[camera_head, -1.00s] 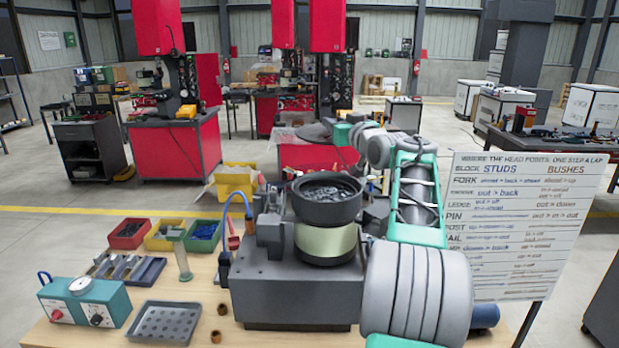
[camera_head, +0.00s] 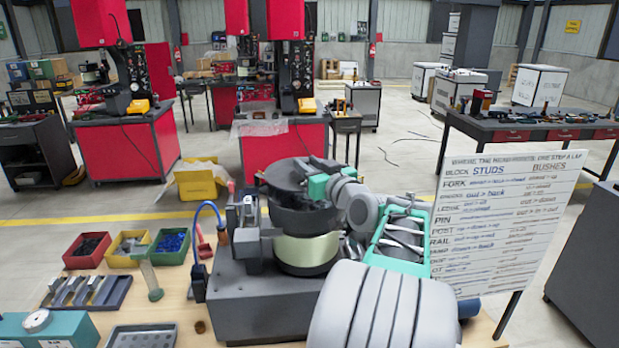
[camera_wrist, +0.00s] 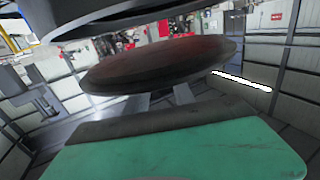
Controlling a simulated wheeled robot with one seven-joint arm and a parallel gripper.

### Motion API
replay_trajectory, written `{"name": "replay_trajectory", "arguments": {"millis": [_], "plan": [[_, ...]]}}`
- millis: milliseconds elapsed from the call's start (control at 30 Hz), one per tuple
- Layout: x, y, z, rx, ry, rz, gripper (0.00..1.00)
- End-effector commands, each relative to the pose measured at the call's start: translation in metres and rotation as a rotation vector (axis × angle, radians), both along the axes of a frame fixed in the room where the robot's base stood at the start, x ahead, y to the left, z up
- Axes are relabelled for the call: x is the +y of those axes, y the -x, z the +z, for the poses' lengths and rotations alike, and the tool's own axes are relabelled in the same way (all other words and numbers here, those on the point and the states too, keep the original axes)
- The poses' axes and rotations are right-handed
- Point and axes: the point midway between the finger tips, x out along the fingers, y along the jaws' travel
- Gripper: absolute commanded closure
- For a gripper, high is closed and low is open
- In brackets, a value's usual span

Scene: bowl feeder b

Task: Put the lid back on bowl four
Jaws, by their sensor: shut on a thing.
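A dark round lid (camera_head: 288,172) is held by its edge in my gripper (camera_head: 318,186). In the head view it overlaps the top of the dark bowl (camera_head: 300,218) of the feeder and hides its inside. In the wrist view the lid (camera_wrist: 160,66) is tilted in the picture, with both fingers (camera_wrist: 160,102) shut at its near edge. A large dark curved rim, seemingly the bowl (camera_wrist: 120,14), crosses the top there, with a gap between it and the lid. The bowl stands on a pale band above the grey feeder base (camera_head: 262,300). No bowl number is readable.
A teal gauge box (camera_head: 45,330) is at front left. A written board (camera_head: 508,230) stands at right.

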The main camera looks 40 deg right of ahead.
Motion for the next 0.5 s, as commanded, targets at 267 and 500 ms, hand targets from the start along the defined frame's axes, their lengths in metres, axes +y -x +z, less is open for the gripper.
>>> {"name": "replay_trajectory", "arguments": {"millis": [267, 500], "plan": [[0.004, 0.010, -0.038, -0.001, -0.002, 0.002, 1.00], [0.004, 0.010, -0.042, -0.003, 0.002, 0.002, 1.00]]}}
